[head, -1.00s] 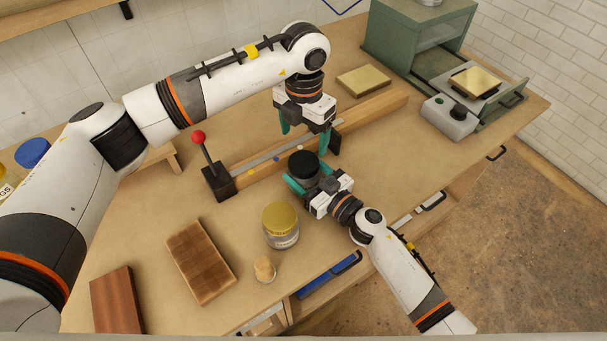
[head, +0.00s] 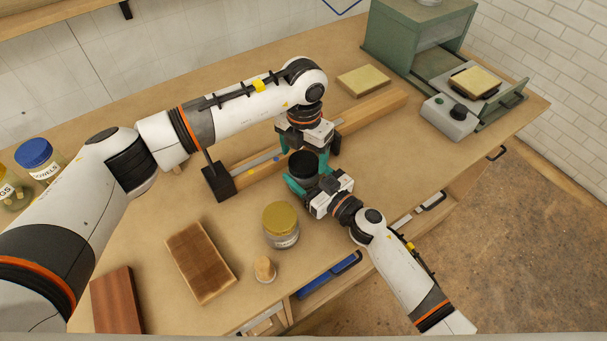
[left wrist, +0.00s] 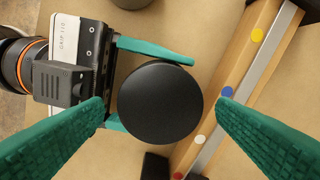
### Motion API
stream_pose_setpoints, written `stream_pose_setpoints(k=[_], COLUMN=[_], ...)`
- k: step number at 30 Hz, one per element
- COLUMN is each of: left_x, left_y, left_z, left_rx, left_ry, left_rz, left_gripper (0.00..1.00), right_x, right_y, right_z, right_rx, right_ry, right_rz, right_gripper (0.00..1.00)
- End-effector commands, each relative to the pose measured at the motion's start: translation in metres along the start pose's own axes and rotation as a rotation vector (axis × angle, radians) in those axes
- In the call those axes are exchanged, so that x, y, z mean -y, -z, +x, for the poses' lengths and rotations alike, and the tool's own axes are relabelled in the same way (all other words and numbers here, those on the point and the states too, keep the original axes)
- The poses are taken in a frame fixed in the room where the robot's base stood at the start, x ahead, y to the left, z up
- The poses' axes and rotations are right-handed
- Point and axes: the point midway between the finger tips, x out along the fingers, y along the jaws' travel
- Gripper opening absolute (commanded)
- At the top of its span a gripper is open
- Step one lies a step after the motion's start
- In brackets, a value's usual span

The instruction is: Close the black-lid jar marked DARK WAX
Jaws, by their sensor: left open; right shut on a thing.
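The black-lid jar (head: 303,163) stands on the bench in front of the long wooden rail. Its round black lid (left wrist: 160,103) fills the middle of the left wrist view and hides the jar body; no DARK WAX marking is readable. My right gripper (head: 304,174) is shut on the jar from the front right, its teal fingers on both sides. My left gripper (head: 308,157) points down over the lid. In the left wrist view its open teal fingers (left wrist: 160,108) lie on either side of the lid, with gaps. I cannot tell how tightly the lid sits.
A yellow-lid jar (head: 281,225) and a small wooden knob (head: 264,269) stand in front. The wooden rail (head: 375,112) with its metal strip lies close behind the jar. A brown block (head: 201,262) lies left.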

Motion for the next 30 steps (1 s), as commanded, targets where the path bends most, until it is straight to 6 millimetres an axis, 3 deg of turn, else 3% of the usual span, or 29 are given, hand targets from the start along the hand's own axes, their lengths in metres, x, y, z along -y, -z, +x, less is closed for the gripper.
stream_pose_setpoints(k=[6, 14, 22, 30], left_x=[0.0002, 0.0002, 0.0002, 0.0004], left_y=[0.0001, 0.0002, 0.0002, 0.0003], left_z=[0.0134, 0.0137, 0.0134, 0.0132], left_rx=[-0.001, -0.001, -0.001, -0.002], left_ry=[0.0, 0.001, 0.001, 0.001], left_rz=[0.0, 0.001, 0.001, 0.006], left_gripper=[0.8, 0.8, 0.36, 0.34], right_x=[0.0, 0.0, 0.0, 0.0], right_y=[0.0004, 0.0005, 0.0005, 0.0005], right_z=[-0.0001, -0.0001, -0.0001, -0.0002], right_rx=[-0.001, -0.001, -0.001, -0.001], right_ry=[0.0, 0.0, 0.0, 0.0], right_rz=[0.0, 0.0, 0.0, 0.0], right_gripper=[0.04, 0.04, 0.04, 0.04])
